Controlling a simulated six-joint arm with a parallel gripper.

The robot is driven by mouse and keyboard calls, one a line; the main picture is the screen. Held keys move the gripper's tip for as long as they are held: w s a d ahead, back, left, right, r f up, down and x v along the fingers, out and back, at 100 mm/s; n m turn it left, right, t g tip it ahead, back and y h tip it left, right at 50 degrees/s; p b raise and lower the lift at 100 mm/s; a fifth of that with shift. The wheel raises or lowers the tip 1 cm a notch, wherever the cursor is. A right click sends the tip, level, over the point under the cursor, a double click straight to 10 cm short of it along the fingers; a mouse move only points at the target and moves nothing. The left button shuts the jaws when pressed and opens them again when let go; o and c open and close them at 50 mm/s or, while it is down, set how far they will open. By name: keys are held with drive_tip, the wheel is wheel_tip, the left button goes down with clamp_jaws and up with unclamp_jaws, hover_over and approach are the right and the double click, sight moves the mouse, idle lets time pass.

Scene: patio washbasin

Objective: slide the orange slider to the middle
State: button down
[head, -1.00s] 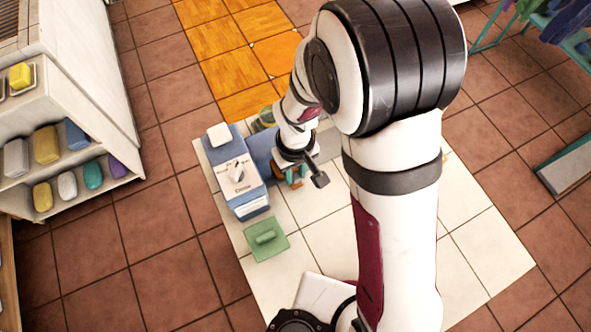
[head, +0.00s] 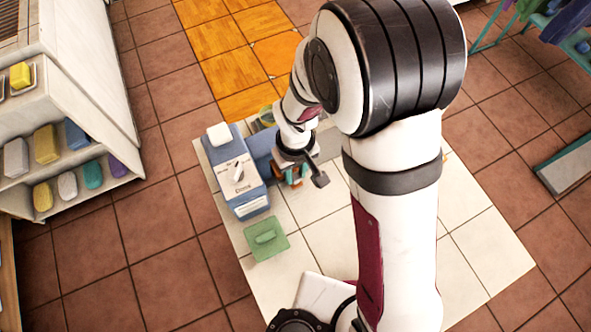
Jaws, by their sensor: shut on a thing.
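The wrist above hides much of the gripper. A small orange-brown piece, the orange slider (head: 279,168), shows at the jaws, and my gripper is shut on it. The slider's track and its ends are mostly hidden by the arm, so its exact place along the track cannot be told.
A greenish round object (head: 267,115) is behind the wrist. A shelf with coloured soap-like bars (head: 46,144) stands at the left. The pale tiles (head: 480,250) at right are clear.

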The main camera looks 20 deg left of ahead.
drive_tip(key=w+d, duration=0.7)
drive_tip(key=d, duration=0.1)
drive_tip(key=shift+w, duration=0.4)
drive_tip(key=c, duration=0.7)
unclamp_jaws()
drive_tip(key=shift+a, duration=0.1)
wheel_tip(320, 180, up, 16)
drive_tip(key=shift+f, duration=0.1)
